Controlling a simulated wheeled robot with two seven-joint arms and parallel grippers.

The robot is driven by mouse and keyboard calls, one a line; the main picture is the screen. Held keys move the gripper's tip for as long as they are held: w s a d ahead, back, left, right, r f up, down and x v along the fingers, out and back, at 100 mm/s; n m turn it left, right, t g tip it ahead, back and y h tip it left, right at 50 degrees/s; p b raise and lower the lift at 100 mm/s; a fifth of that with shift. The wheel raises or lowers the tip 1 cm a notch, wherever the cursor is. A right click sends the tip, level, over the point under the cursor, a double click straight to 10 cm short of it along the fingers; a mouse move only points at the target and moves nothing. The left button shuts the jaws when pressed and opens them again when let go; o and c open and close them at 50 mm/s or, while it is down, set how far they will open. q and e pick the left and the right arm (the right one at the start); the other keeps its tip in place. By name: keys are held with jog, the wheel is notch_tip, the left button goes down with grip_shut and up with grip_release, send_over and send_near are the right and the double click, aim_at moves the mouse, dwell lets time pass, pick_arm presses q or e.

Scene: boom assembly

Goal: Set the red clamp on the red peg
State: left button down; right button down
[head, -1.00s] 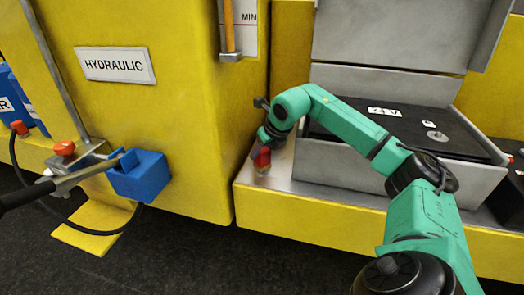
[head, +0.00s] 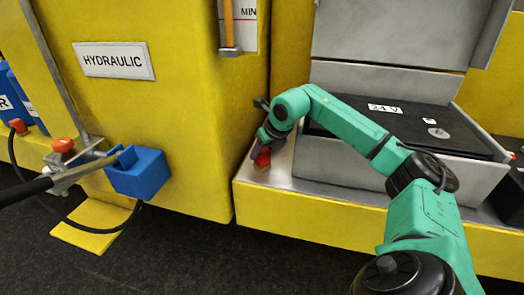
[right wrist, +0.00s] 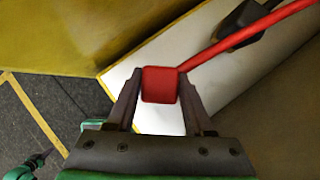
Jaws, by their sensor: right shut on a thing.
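My right gripper (head: 263,146) is shut on the red clamp (head: 263,158), at the left end of the silver ledge. In the right wrist view the red clamp (right wrist: 159,85) is a red block between the two dark fingers, with a red cable (right wrist: 240,37) running from it to the upper right. A small pale brownish part shows just under the clamp in the head view. I cannot tell whether it is the peg or whether the clamp touches it. No red peg shows clearly in either view.
A grey box with a black 24 V battery (head: 405,128) stands right of the clamp, behind my right arm. The yellow HYDRAULIC tank (head: 180,130) rises to its left. A blue block (head: 138,174) and a black lever (head: 28,191) are at far left.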

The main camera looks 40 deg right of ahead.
jog(key=shift+f, duration=0.25)
jog(key=shift+c, duration=1)
grip_release()
jog(key=b+v, duration=0.2)
jog(key=v, duration=1.2)
jog(key=shift+s+r, duration=0.15)
jog(key=shift+r, duration=0.1)
